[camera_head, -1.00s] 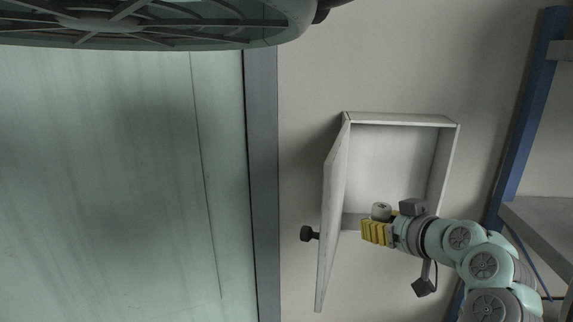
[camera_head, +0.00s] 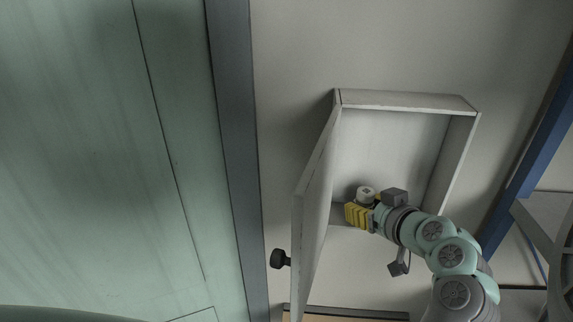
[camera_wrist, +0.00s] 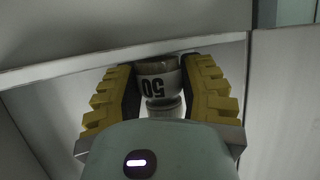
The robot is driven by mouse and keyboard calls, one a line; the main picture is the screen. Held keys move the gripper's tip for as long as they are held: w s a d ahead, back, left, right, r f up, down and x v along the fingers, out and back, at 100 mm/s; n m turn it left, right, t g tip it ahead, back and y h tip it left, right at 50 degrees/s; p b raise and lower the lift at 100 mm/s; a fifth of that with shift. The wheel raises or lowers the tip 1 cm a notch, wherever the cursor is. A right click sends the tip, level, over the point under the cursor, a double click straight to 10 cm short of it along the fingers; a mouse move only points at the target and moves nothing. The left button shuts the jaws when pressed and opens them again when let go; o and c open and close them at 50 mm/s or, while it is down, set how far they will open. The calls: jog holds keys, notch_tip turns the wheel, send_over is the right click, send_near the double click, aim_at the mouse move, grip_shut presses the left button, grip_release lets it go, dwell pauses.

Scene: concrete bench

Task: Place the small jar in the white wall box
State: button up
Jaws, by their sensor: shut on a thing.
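The white wall box (camera_head: 406,98) hangs on the grey wall with its door (camera_head: 311,197) swung open to the left. A black knob (camera_head: 280,258) sticks out from the door. My gripper (camera_head: 358,205) is at the box opening, low and toward the door side. It is shut on the small jar (camera_head: 366,192), whose pale top shows above the yellow fingers. In the wrist view the jar (camera_wrist: 158,80) sits between both yellow fingers, with a white label reading "50". I cannot tell how far inside the box the jar is.
A green door panel with a dark frame (camera_head: 235,150) stands left of the box. A blue post (camera_head: 540,150) and grey shelving are to the right. A brown edge (camera_head: 345,315) shows below. The upper inside of the box is clear.

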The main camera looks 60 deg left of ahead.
jog(key=shift+f+b, duration=0.25)
jog(key=shift+b, duration=0.1)
jog(key=o, duration=1.1)
jog(key=shift+r, duration=0.1)
jog(key=shift+r+p, duration=0.25)
jog(key=shift+p, duration=0.2)
jog(key=shift+d+f+b, duration=0.15)
jog(key=shift+b, duration=0.2)
jog(key=shift+d+b, duration=0.3)
jog(key=shift+b, duration=0.05)
jog(key=shift+p+v, duration=1.9)
jog(key=shift+v, duration=3.75)
jog(key=shift+a, duration=0.1)
